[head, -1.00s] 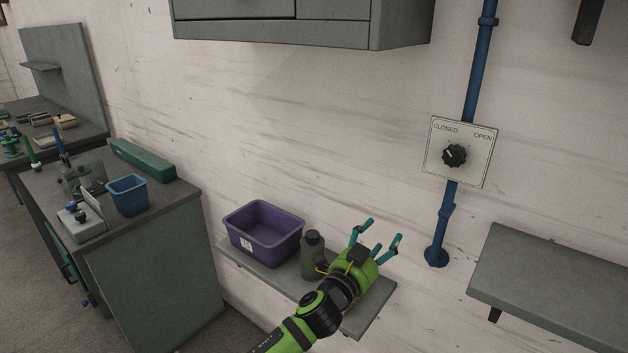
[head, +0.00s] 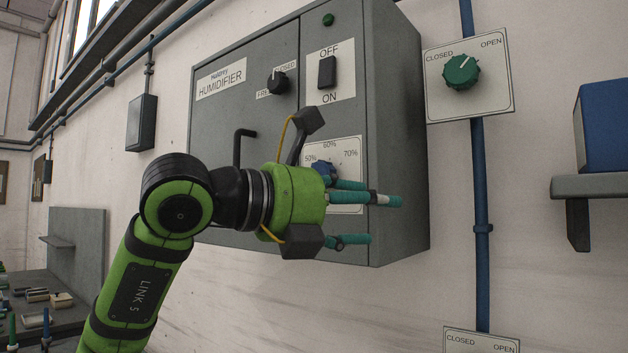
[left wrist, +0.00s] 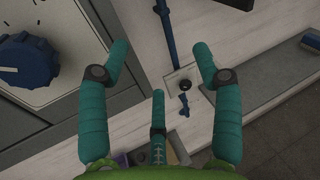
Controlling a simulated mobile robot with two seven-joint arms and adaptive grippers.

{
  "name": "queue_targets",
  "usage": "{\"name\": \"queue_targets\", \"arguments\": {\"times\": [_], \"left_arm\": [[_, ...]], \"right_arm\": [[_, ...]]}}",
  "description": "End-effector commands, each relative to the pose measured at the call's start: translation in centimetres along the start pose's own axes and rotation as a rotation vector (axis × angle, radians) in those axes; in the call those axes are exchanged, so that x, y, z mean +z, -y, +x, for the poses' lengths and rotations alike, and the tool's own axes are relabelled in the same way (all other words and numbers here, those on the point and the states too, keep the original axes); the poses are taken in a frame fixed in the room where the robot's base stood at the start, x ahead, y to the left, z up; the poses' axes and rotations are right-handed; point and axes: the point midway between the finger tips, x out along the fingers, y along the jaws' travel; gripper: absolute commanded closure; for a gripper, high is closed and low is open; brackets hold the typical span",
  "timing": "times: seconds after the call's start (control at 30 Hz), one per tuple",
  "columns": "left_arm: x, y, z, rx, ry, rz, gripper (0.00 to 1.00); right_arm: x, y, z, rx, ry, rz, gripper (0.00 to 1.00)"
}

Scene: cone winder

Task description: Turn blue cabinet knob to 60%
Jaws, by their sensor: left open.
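The blue knob (head: 322,168) sits on a white dial plate (head: 346,202) marked 50%, 60% and 70%, on the front of the grey humidifier cabinet (head: 400,130). My left gripper (head: 378,212) is open and empty in front of the plate and hides part of the knob and its lower scale. In the left wrist view the blue knob (left wrist: 27,62) is at the upper left, outside the spread fingers of my left gripper (left wrist: 160,62). I cannot tell which mark the knob points to. My right gripper is not in view.
The cabinet also carries a black knob (head: 277,82) and a black OFF/ON switch (head: 327,72). To its right, a green knob (head: 461,72) is on a CLOSED/OPEN plate by a blue pipe (head: 482,190). A shelf (head: 595,186) with a blue box (head: 605,125) is at far right.

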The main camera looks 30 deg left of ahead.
Motion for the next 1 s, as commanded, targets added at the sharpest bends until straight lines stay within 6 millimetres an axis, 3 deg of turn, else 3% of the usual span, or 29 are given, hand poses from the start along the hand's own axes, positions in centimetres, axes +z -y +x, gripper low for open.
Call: {"name": "queue_targets", "arguments": {"times": [0.03, 0.13, 0.2, 0.3, 0.73, 1.0], "left_arm": [[1.7, -1.4, -2.1, 0.089, 0.039, 0.01, 0.34], [4.0, -3.6, -5.5, 0.235, 0.096, 0.003, 0.34], [4.9, -4.7, -7.2, 0.301, 0.121, -0.006, 0.34], [5.5, -5.5, -8.2, 0.346, 0.139, -0.016, 0.34], [6.5, -7.4, -3.0, 0.351, 0.138, -0.018, 0.34], [6.4, -7.9, -1.9, 0.349, 0.14, -0.016, 0.34]], "right_arm": [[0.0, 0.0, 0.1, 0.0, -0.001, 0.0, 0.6], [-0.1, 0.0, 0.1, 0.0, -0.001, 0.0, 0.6], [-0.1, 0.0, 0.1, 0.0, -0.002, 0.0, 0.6], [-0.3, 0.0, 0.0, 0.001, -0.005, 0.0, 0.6], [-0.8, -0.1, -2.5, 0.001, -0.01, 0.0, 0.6], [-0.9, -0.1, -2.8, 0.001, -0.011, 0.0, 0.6]]}}
